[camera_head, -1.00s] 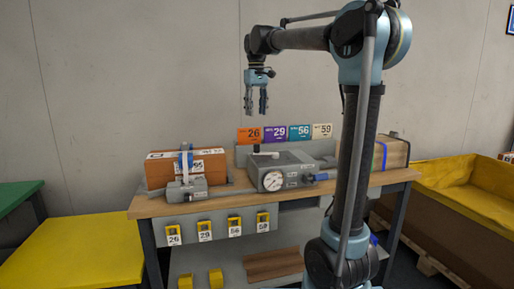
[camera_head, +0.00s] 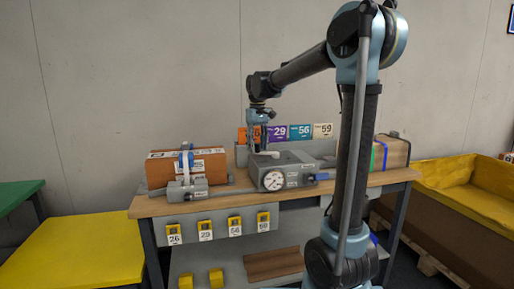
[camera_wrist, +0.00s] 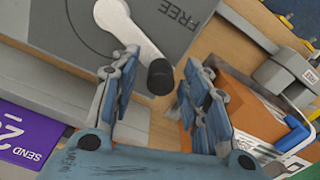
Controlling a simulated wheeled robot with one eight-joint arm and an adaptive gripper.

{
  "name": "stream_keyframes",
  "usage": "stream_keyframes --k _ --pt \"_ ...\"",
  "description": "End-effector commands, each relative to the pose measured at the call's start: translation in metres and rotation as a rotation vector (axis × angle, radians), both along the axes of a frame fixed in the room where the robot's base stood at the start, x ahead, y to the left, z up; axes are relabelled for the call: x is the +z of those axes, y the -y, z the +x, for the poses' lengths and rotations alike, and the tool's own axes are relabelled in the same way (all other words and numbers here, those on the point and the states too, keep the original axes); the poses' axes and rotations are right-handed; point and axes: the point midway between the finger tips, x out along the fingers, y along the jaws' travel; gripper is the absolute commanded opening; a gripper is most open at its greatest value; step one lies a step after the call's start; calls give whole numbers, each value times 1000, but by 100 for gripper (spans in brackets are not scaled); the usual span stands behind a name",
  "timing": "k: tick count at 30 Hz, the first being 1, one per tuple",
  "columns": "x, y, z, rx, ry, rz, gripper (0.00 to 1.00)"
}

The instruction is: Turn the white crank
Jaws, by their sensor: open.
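The white crank (camera_head: 268,154) sits on top of the grey gauge box (camera_head: 290,172) on the workbench. In the wrist view its white arm (camera_wrist: 130,24) runs from the box top to a dark knob (camera_wrist: 160,77). The letters "FREE" are printed beside it on the box. My gripper (camera_head: 257,151) points down just above the crank. In the wrist view the open fingers (camera_wrist: 161,62) stand on either side of the knob, with gaps visible; I cannot tell whether they reach down to its height.
An orange-brown carton (camera_head: 187,168) is clamped at the bench's left. Numbered cards (camera_head: 300,132) stand behind the box, close to my gripper. A wrapped brown carton (camera_head: 392,152) is at the right. Yellow tags (camera_head: 204,229) hang from the bench front.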

Motion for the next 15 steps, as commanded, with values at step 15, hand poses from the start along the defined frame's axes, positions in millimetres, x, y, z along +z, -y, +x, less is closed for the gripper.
stream_keyframes --k 15 --pt "-4 0 0 1 0 0 6"
